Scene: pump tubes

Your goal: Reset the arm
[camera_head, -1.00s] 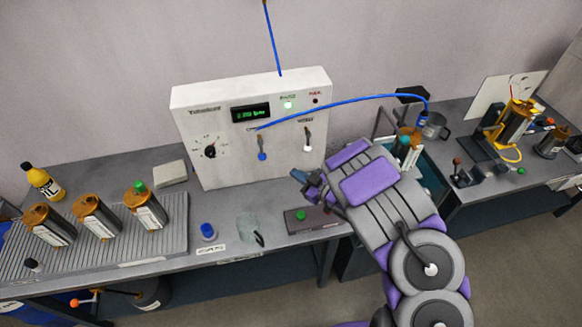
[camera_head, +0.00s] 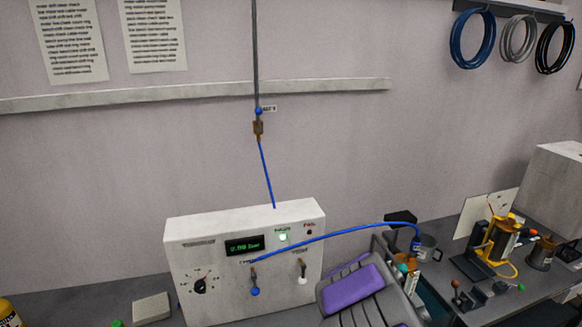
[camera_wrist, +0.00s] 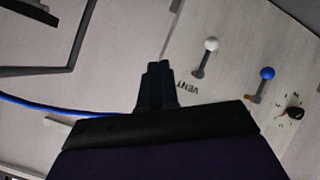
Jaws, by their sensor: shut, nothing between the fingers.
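My gripper (camera_wrist: 158,88) shows in the wrist view with its two dark fingers together and nothing between them. It is in front of the white pump box, close to the printed word VENT. The white-tipped lever (camera_wrist: 211,45) and the blue-tipped lever (camera_wrist: 267,74) are up and right of the fingers, apart from them. In the head view my purple and grey arm (camera_head: 355,290) is at the bottom, right of the pump box (camera_head: 210,232); the fingers are out of that view. The box has a lit green lamp (camera_head: 283,237) and a green-lettered display (camera_head: 244,245).
A blue tube (camera_head: 340,233) arches from the box to the bench on the right. Another blue tube (camera_head: 266,175) rises to a wall valve (camera_head: 258,127). A yellow stand (camera_head: 500,240) is on the right bench. A grey block (camera_head: 151,307) lies left of the box.

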